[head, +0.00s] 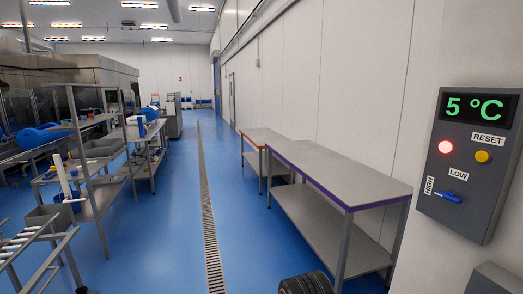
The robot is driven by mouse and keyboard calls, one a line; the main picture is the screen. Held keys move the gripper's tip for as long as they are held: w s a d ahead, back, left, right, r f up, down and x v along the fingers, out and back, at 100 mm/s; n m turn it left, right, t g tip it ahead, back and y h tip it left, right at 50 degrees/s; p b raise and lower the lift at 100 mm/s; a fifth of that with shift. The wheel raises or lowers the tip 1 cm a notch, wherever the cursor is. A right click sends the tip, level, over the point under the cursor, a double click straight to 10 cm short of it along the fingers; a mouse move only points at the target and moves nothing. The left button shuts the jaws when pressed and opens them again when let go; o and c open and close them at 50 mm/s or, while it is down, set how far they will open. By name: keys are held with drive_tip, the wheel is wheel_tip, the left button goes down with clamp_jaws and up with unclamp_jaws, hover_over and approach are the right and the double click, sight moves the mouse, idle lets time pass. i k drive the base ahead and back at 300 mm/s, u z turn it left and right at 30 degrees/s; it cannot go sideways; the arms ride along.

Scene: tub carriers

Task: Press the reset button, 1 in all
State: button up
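A dark grey control box (464,205) is mounted on the white wall at the right of the head view. Its display (478,108) reads 5 °C in green. The reset button (482,156) is a round yellow knob below a white RESET label (487,139). Below is a blue lever switch (448,196) between HIGH and LOW labels. Its handle tilts slightly. My gripper is not in view, and nothing covers the button.
A steel table with a purple edge (345,184) stands along the wall left of the box, with an orange-edged table (262,137) behind it. Steel racks (98,205) stand at the left. The blue floor between, with a long drain grate (208,225), is clear.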

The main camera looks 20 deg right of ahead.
sight(481, 156)
drive_tip(key=z, duration=1.85)
